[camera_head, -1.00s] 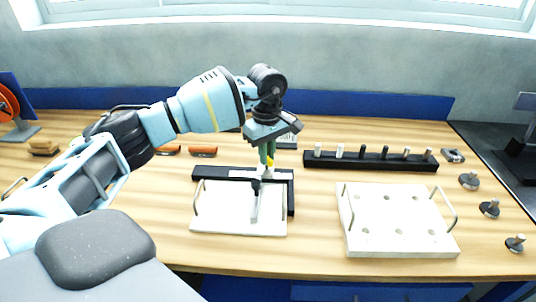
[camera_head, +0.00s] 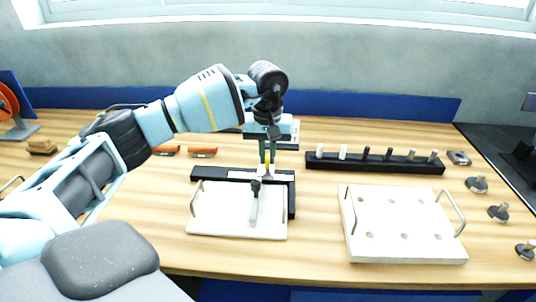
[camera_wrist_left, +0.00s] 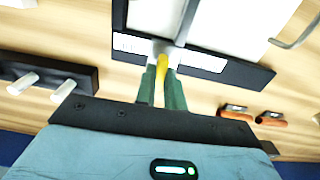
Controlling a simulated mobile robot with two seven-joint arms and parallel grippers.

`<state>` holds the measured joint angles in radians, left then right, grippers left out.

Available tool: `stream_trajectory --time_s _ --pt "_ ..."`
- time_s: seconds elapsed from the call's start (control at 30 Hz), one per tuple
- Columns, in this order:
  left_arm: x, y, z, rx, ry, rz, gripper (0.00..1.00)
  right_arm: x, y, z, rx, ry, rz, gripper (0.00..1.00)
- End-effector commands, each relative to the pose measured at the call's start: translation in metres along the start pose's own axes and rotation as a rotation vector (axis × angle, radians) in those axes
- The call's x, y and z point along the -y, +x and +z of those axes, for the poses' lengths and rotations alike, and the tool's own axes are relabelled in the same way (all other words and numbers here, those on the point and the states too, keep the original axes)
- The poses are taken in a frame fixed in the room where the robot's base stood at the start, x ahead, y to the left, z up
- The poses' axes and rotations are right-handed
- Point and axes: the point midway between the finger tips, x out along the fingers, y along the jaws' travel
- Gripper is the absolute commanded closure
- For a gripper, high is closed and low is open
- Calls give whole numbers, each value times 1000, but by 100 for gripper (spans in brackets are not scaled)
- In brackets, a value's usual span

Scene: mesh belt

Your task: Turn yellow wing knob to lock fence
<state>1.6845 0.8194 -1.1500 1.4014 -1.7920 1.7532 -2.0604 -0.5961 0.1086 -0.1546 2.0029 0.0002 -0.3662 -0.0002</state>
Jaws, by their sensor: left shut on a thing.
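The yellow wing knob (camera_head: 267,168) sits on the black fence bar (camera_head: 215,175) behind a white plate (camera_head: 215,212). In the left wrist view the knob (camera_wrist_left: 161,60) shows between the fingertips. My left gripper (camera_head: 267,162) points down from above with its green fingers shut on the knob, which they partly hide. The wrist view shows both fingers (camera_wrist_left: 161,75) on either side of it. A grey arm with a dark knob (camera_head: 255,187) runs from the fence over the plate. My right gripper is not in view.
A black rack (camera_head: 375,162) with white, dark and grey pegs stands to the right. A white holed block (camera_head: 405,225) with handles lies in front of it. Several round knobs (camera_head: 477,185) line the right edge. Orange-handled tools (camera_head: 202,152) lie behind left.

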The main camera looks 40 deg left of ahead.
Motion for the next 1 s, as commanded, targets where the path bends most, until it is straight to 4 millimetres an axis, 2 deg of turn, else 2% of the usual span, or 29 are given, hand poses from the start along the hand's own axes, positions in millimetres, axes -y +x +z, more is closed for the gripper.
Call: stream_trajectory --time_s 0.53,0.57,0.7,1.0 --pt "0 1 0 2 26 -2 100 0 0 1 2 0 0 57" --pt "0 1 0 2 26 -2 87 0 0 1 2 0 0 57" --pt "0 1 0 1 25 -2 68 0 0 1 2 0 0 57" --pt "0 -1 0 0 24 -1 67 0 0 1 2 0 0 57"
